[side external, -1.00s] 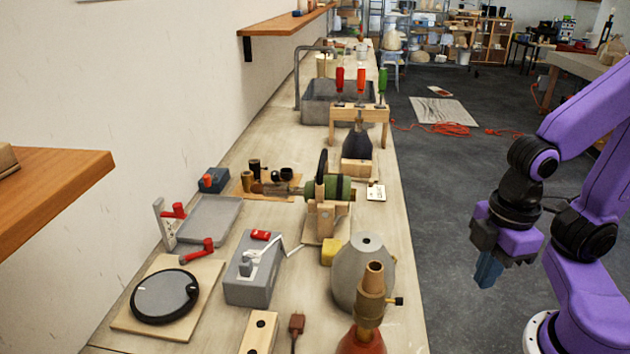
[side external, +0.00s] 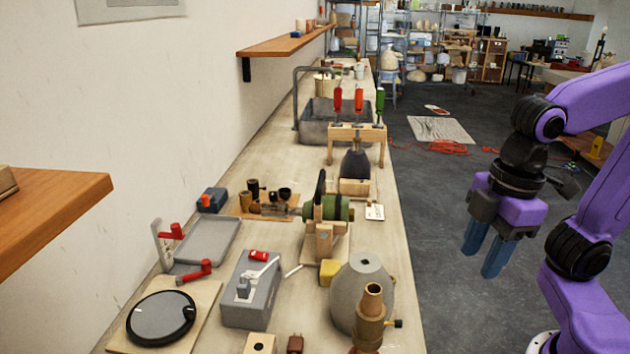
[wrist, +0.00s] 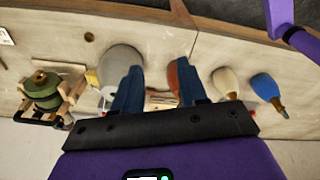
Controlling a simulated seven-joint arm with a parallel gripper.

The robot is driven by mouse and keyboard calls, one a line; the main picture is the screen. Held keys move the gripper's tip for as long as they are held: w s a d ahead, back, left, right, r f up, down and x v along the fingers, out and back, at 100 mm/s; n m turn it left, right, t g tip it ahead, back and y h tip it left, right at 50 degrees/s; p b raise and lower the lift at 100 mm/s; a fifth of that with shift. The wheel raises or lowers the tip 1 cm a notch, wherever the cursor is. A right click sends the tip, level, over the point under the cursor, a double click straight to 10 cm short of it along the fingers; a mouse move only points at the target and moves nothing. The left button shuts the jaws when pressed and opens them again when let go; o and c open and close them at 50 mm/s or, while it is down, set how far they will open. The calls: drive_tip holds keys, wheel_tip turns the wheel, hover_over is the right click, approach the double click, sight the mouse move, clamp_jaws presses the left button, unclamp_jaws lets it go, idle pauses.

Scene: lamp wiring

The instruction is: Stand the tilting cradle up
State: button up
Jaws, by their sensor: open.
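The tilting cradle (side external: 325,240) is a light wooden frame on the bench in the side external view. A dark green bottle (side external: 335,208) lies across it on its side, with its neck to the left. The cradle (wrist: 64,103) and green bottle (wrist: 40,88) also show at the left of the wrist view. My gripper (side external: 487,257) is open and empty, with blue fingers pointing down. It hangs to the right of the bench, well apart from the cradle. In the wrist view its fingers (wrist: 158,88) are spread, with bench objects seen beyond them.
A grey cone-shaped shade (side external: 360,285) stands in front of the cradle, with a yellow block (side external: 329,272) beside it. A grey switch box (side external: 250,295) and a grey tray (side external: 208,243) are to the left.

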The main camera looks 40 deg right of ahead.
drive_tip(key=w+f+n+t+y, duration=0.1)
drive_tip(key=w+n+t+y, duration=0.15)
drive_tip(key=w, duration=0.75)
drive_tip(key=w+f+n+t+y, duration=0.15)
drive_tip(key=w+t, duration=0.25)
drive_tip(key=w, duration=0.5)
drive_tip(key=w+d+r+n+t+y, duration=0.1)
drive_tip(key=w+d+r+n+t, duration=0.2)
drive_tip(key=w+d+n+t, duration=0.5)
drive_tip(key=shift+w+d+f+m, duration=0.6)
drive_tip(key=shift+d+f+m, duration=0.3)
drive_tip(key=shift+f, duration=1.55)
drive_tip(key=shift+g, duration=0.35)
drive_tip(key=x, duration=1.7)
drive_tip(key=shift+w+a, duration=0.1)
drive_tip(key=shift+w, duration=0.05)
clamp_jaws()
